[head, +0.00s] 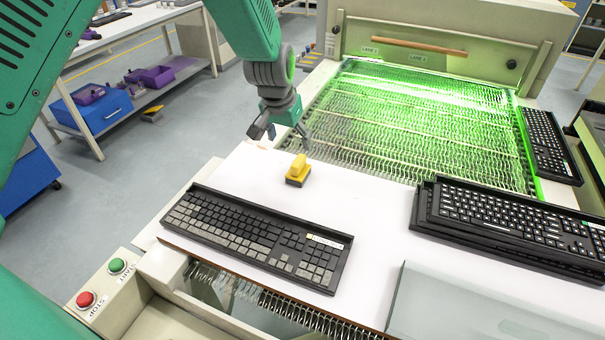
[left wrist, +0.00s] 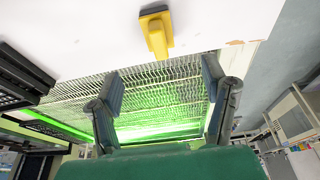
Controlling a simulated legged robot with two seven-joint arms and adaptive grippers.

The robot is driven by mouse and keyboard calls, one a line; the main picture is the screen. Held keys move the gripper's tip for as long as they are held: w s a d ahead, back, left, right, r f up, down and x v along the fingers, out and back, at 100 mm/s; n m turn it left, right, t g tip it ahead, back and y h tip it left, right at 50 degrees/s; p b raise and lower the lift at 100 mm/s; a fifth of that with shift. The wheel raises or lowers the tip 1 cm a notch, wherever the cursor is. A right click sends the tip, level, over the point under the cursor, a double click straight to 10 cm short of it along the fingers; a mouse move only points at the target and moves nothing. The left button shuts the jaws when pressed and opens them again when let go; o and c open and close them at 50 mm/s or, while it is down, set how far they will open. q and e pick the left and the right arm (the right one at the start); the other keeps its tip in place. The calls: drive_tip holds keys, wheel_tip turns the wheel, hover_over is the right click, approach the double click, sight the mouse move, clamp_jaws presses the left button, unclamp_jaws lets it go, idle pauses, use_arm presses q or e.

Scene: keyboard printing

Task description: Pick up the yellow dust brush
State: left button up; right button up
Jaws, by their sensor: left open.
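The yellow dust brush (head: 298,169) stands on the white table top (head: 350,205), behind the front keyboard, with its dark base down. It also shows in the left wrist view (left wrist: 157,33) near the top middle. My left gripper (head: 281,132) is above and just behind the brush, apart from it. In the left wrist view its two fingers (left wrist: 160,95) are spread wide with nothing between them, and the brush lies beyond the fingertips. My right gripper is not in view.
A dark keyboard (head: 255,236) lies in front of the brush. Stacked keyboards (head: 510,220) are at the right, and another (head: 550,145) is behind them. A green-lit mesh conveyor (head: 420,120) lies behind the table top. Red and green buttons (head: 100,283) are at the front left.

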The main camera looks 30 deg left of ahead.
sight(299, 162)
use_arm(q)
drive_tip(key=x, duration=0.6)
drive_tip(key=d+x, duration=0.1)
drive_tip(key=x, duration=0.1)
drive_tip(key=shift+w+d+f, duration=0.1)
drive_tip(key=shift+w+f, duration=0.25)
drive_tip(key=shift+w, duration=0.05)
drive_tip(key=shift+w+a+f, duration=0.2)
drive_tip(key=shift+a+f, duration=0.05)
drive_tip(key=shift+f, duration=0.3)
drive_tip(key=x, duration=0.2)
drive_tip(key=a+x, duration=0.1)
drive_tip(key=x, duration=0.1)
drive_tip(key=shift+f, duration=0.25)
drive_tip(key=shift+w+d+f, duration=0.15)
drive_tip(key=shift+w+f, duration=0.05)
drive_tip(key=shift+d+r, duration=0.1)
drive_tip(key=shift+d, duration=0.2)
drive_tip(key=shift+c, duration=1.2)
drive_tip(key=shift+s, duration=0.1)
drive_tip(key=c, duration=1.1)
drive_tip(key=shift+a, duration=0.15)
drive_tip(key=shift+c, duration=0.2)
